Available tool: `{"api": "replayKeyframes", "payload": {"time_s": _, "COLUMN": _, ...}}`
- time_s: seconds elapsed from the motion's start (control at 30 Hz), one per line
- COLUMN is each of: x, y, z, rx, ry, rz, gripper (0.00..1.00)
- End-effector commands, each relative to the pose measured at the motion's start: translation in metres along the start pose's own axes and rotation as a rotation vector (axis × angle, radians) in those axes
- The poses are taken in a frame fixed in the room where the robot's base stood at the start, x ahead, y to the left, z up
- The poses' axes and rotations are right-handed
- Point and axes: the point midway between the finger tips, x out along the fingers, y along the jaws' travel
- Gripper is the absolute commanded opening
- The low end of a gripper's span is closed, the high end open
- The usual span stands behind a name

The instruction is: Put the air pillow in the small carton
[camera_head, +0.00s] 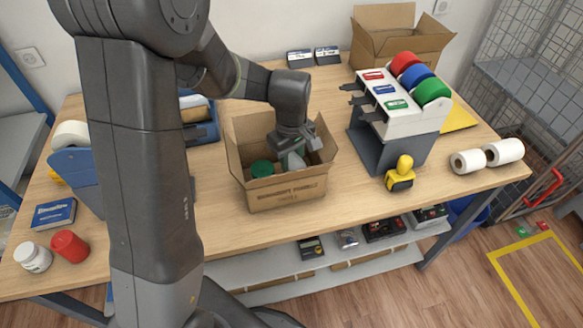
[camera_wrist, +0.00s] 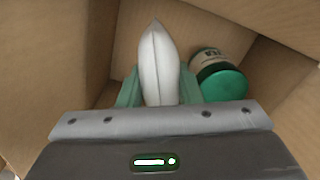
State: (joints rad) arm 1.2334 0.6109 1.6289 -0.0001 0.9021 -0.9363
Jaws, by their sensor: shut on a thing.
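The small carton (camera_head: 287,193) stands open on the table with its flaps out. My gripper (camera_head: 291,158) reaches down inside it. In the wrist view my gripper (camera_wrist: 152,92) is shut on the white air pillow (camera_wrist: 158,62), which stands upright between the two greenish fingers. A jar with a green lid (camera_wrist: 222,82) lies in the carton to the right of the pillow; its green lid also shows in the head view (camera_head: 262,168). The carton's inner wall (camera_wrist: 205,25) surrounds them. Whether the pillow touches the carton floor I cannot tell.
A tape dispenser rack (camera_head: 400,120) with red, blue and green rolls stands right of the carton. A yellow tool (camera_head: 400,174) is in front of it. A larger open carton (camera_head: 395,40) is behind. White rolls (camera_head: 487,156) lie at the right edge.

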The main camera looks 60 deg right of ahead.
Motion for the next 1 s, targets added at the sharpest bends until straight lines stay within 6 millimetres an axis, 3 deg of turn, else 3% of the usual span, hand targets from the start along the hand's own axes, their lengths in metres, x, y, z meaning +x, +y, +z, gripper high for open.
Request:
{"api": "replayKeyframes", "payload": {"time_s": 0.37, "x": 0.042, "y": -0.001, "z": 0.0, "rx": 0.0, "ry": -0.002, "rz": -0.002, "gripper": 0.11}}
{"api": "replayKeyframes", "payload": {"time_s": 0.77, "x": 0.048, "y": 0.0, "z": 0.0, "rx": 0.0, "ry": 0.0, "rz": 0.001, "gripper": 0.11}}
{"api": "replayKeyframes", "payload": {"time_s": 0.8, "x": 0.048, "y": 0.0, "z": 0.0, "rx": 0.0, "ry": 0.0, "rz": 0.001, "gripper": 0.33}}
{"api": "replayKeyframes", "payload": {"time_s": 0.83, "x": 0.047, "y": 0.0, "z": 0.0, "rx": 0.0, "ry": 0.001, "rz": 0.001, "gripper": 0.39}}
{"api": "replayKeyframes", "payload": {"time_s": 1.0, "x": 0.047, "y": 0.0, "z": 0.0, "rx": 0.0, "ry": 0.0, "rz": 0.0, "gripper": 0.41}}
